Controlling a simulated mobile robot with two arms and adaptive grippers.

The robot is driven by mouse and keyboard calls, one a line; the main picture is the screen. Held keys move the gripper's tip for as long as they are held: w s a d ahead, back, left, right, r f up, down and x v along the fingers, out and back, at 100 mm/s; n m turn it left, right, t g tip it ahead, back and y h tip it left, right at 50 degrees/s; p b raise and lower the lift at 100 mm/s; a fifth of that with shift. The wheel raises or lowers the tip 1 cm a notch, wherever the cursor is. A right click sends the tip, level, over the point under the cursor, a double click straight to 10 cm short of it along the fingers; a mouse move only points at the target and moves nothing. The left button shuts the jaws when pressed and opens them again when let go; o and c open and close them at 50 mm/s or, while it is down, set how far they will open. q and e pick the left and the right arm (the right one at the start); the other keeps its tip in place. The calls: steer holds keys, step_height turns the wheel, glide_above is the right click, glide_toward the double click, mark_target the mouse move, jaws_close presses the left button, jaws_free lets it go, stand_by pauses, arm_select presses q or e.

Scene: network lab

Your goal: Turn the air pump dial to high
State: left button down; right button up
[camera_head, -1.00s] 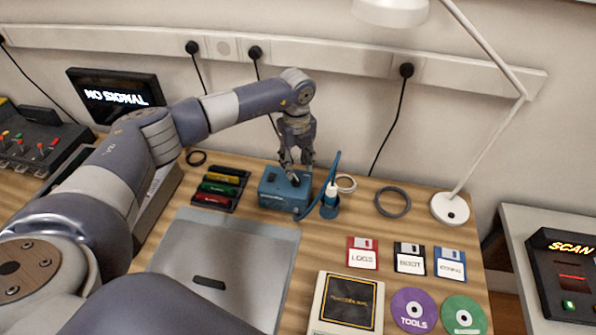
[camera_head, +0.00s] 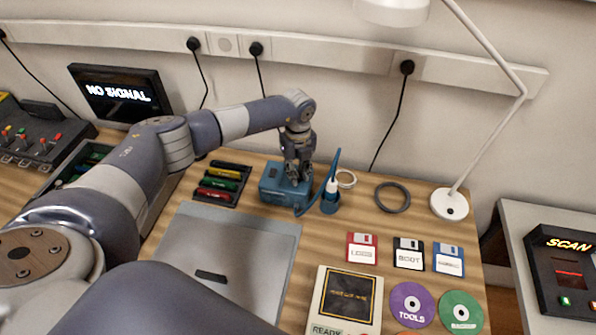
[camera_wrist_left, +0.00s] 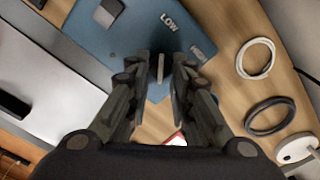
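The air pump (camera_head: 272,186) is a blue box on the wooden bench, with a hose at its right. My left gripper (camera_head: 297,181) points down at the pump's top and hides part of it. In the left wrist view the blue pump top (camera_wrist_left: 110,40) carries the white word LOW and a dark button. A thin grey dial bar (camera_wrist_left: 161,67) stands between the fingertips of my left gripper (camera_wrist_left: 161,62), with a gap seeming to show on each side. My right gripper is out of view.
Rings, floppy disks (camera_head: 409,255) and discs (camera_head: 412,304) lie right. A lamp (camera_head: 450,204) stands at the back right.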

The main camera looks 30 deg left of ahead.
arm_select(q)
steer(key=shift+f+m+b, duration=0.1)
steer(key=shift+m+b, duration=0.9)
steer(key=shift+m, duration=0.3)
steer(key=m+b, duration=0.3)
steer(key=m, duration=0.2)
steer(key=shift+a+b, duration=0.15)
steer(key=shift+b, duration=0.2)
steer(key=m+b, duration=0.3)
steer(key=m, duration=0.1)
steer(key=shift+a+m, duration=0.15)
steer(key=shift+m, duration=0.25)
steer(key=shift+m+b, duration=0.85)
steer(key=shift+m, duration=0.65)
steer(key=shift+a+r, duration=0.1)
steer(key=shift+r, duration=0.1)
steer(key=c, duration=1.5)
jaws_free()
steer(key=shift+s, duration=0.1)
